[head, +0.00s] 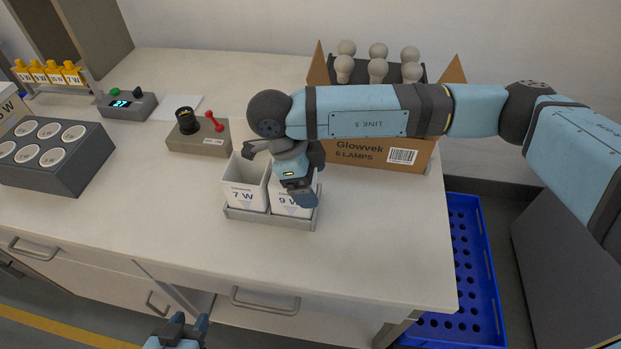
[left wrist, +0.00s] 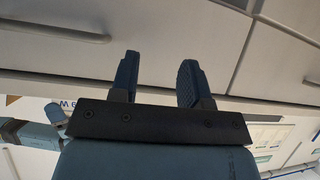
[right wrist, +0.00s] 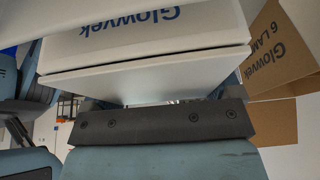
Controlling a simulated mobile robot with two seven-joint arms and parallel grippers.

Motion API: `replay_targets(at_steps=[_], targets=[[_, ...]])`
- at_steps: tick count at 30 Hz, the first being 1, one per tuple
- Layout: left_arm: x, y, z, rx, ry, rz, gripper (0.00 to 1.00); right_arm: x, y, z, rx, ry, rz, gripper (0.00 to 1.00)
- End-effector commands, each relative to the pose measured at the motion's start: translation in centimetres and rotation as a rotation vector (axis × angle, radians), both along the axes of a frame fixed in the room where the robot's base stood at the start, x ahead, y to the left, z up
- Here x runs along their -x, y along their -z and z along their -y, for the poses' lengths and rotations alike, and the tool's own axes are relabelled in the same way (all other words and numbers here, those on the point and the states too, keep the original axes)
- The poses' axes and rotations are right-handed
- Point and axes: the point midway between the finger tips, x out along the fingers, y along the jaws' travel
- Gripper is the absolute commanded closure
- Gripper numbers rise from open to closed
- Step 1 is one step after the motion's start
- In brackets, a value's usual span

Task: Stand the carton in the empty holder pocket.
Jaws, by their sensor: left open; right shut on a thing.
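The grey holder (head: 270,216) stands on the bench with two pockets side by side. The white 7 W carton (head: 243,193) stands open-topped in its left pocket. The white 9 W carton (head: 287,207) is upright at the right pocket; whether it touches the floor of the pocket is hidden. My right gripper (head: 299,188) is over the 9 W carton and shut on it. In the right wrist view a white Glowvek carton (right wrist: 150,60) fills the space at the jaws. My left gripper (head: 186,328) is empty and open, low in front of the bench; its fingers show apart in the left wrist view (left wrist: 157,82).
A brown Glowvek lamp box (head: 370,152) with several bulbs stands behind my right arm. A grey box with a red lever (head: 198,140) is behind the holder. A grey tray of round sockets (head: 88,165) is at left. A blue crate (head: 470,270) is beside the bench. The front right bench top is clear.

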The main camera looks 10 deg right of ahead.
Motion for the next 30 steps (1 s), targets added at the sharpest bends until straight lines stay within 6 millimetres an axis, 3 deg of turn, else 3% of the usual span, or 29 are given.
replay_targets(at_steps=[10, 11, 12, 13, 23, 30], targets=[[0.1, 0.6, 0.0, -0.001, 0.001, -0.002, 0.57, 0.0, 0.5, 0.0, -0.001, -0.001, 0.001, 0.55], [0.0, 0.4, 0.0, -0.002, 0.001, -0.001, 0.57, 0.0, 0.3, 0.0, -0.001, -0.001, 0.001, 0.11], [0.1, 0.4, 0.0, -0.002, 0.001, -0.001, 0.57, 0.0, 0.3, 0.0, -0.001, -0.001, 0.001, 0.02], [0.0, 0.3, 0.0, -0.002, 0.001, -0.001, 0.57, 0.0, 0.3, 0.0, -0.001, -0.001, 0.000, 0.00], [0.0, -0.2, 0.1, 0.001, 0.001, 0.001, 0.57, -0.1, -0.5, -0.2, -0.002, -0.001, 0.001, 0.00], [0.1, -0.1, 0.0, 0.001, 0.000, -0.004, 0.57, -0.8, -4.7, -1.9, -0.003, -0.003, 0.003, 0.00]])
